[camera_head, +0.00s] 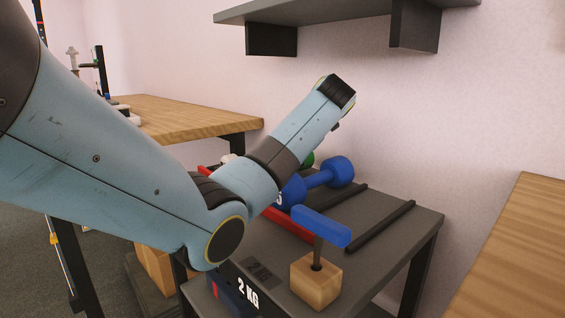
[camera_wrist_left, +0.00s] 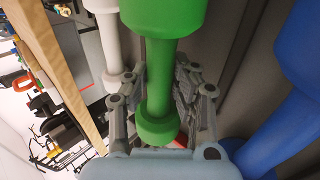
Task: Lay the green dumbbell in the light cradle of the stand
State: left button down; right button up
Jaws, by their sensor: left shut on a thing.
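The green dumbbell (camera_wrist_left: 165,18) fills the top middle of the left wrist view, its near end at the bottom. My left gripper (camera_wrist_left: 160,72) is shut on its handle, one finger on each side. In the head view only a small piece of the green dumbbell (camera_head: 308,160) shows behind my left arm, which hides the gripper. The dark stand (camera_head: 386,235) carries a "2 KG" label at its front and a red rail (camera_head: 290,224). I cannot tell which cradle is the light one, nor whether the green dumbbell touches the stand. My right gripper is not in view.
A blue dumbbell (camera_head: 338,172) lies on the stand close to the right of the green one. A white dumbbell (camera_wrist_left: 106,48) is close on the left. A blue-topped post in a wooden block (camera_head: 316,280) stands at the front. A grey shelf (camera_head: 345,9) hangs above.

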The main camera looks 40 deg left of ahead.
pick_arm(q)
jog(key=shift+f, duration=0.15)
jog(key=c, duration=1)
grip_release()
jog(key=shift+f, duration=0.2)
notch_tip(320, 180, up, 10)
jog(key=shift+r, duration=0.1)
